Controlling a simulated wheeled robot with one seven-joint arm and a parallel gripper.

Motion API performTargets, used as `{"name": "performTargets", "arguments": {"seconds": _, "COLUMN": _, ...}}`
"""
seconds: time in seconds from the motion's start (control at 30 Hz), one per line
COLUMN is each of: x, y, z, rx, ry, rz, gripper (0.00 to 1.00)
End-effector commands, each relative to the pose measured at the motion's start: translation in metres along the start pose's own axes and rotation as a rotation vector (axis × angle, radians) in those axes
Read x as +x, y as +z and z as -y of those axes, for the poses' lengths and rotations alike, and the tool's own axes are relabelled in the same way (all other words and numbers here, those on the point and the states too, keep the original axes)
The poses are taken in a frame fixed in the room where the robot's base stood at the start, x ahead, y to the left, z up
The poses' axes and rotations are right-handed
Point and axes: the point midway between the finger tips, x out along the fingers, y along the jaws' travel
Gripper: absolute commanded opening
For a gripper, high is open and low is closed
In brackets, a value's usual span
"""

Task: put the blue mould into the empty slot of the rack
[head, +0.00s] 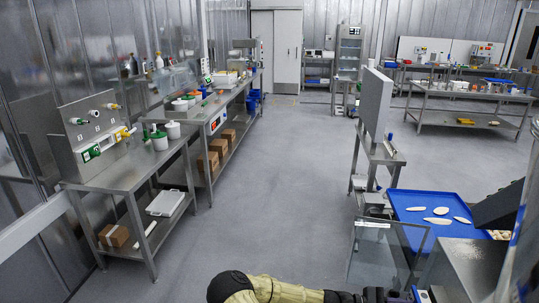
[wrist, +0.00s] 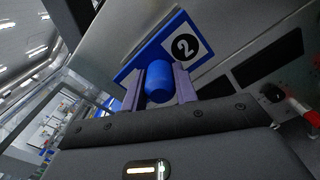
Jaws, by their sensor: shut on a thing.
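The blue mould (wrist: 159,82) is in the wrist view, with a rounded blue body between the two fingers of my gripper (wrist: 160,88). My gripper is shut on it. Behind the body is a blue-edged plate with a black disc and white number 2; it looks like part of the mould. In the head view my arm enters at the bottom, and a small blue piece shows at its right end, by the frame edge. A grey upright panel (head: 65,128) on the left table carries green, yellow and white pieces; it looks like the rack. I cannot make out its empty slot.
A blue tray (head: 407,233) with pale flat pieces lies at the right, beside a clear panel (head: 388,252). The left steel table (head: 130,170) also holds white tubs. The grey floor (head: 270,180) between the tables is clear. Dark rectangular openings (wrist: 268,58) show beyond my gripper.

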Motion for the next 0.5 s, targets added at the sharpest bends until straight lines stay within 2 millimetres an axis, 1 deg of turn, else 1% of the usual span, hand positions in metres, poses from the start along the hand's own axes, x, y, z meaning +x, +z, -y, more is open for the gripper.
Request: {"name": "performTargets", "arguments": {"seconds": 0.5, "x": -0.016, "y": 0.001, "z": 0.0, "rx": 0.001, "ry": 0.0, "rz": 0.002, "gripper": 0.05}}
